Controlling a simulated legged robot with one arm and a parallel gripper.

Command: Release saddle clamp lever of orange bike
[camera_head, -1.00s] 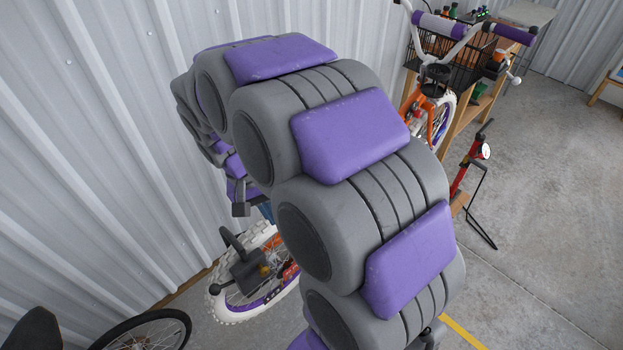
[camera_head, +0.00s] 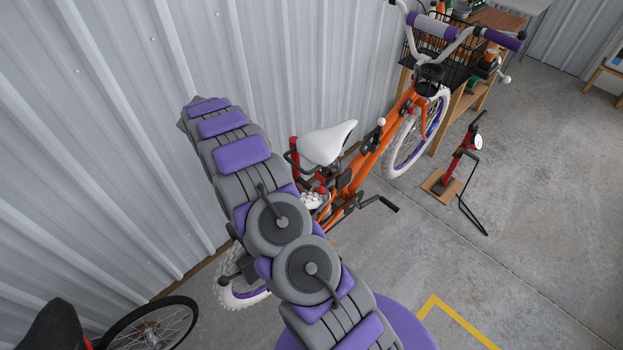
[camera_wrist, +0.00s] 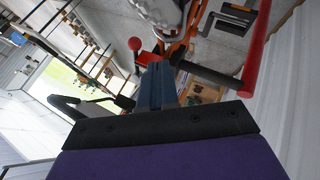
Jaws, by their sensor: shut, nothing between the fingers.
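The orange bike (camera_head: 362,165) stands along the wall in the head view, with a white saddle (camera_head: 330,143). Red and black parts (camera_head: 316,176) sit below the saddle, partly hidden by my arm. In the wrist view, my gripper (camera_wrist: 156,68) has its blue fingers shut and empty. A lever with a red ball end (camera_wrist: 135,43) is just beyond and left of the fingertips, by a red bracket. It may be the saddle clamp lever; I cannot tell for certain. Whether the fingertips touch the bracket is unclear. The gripper is hidden in the head view.
A red bar (camera_wrist: 262,50) runs close on the right in the wrist view. The corrugated wall (camera_head: 130,130) is close to my arm. A red floor pump (camera_head: 455,165) stands right of the bike. Another bike's wheel (camera_head: 150,325) is lower left.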

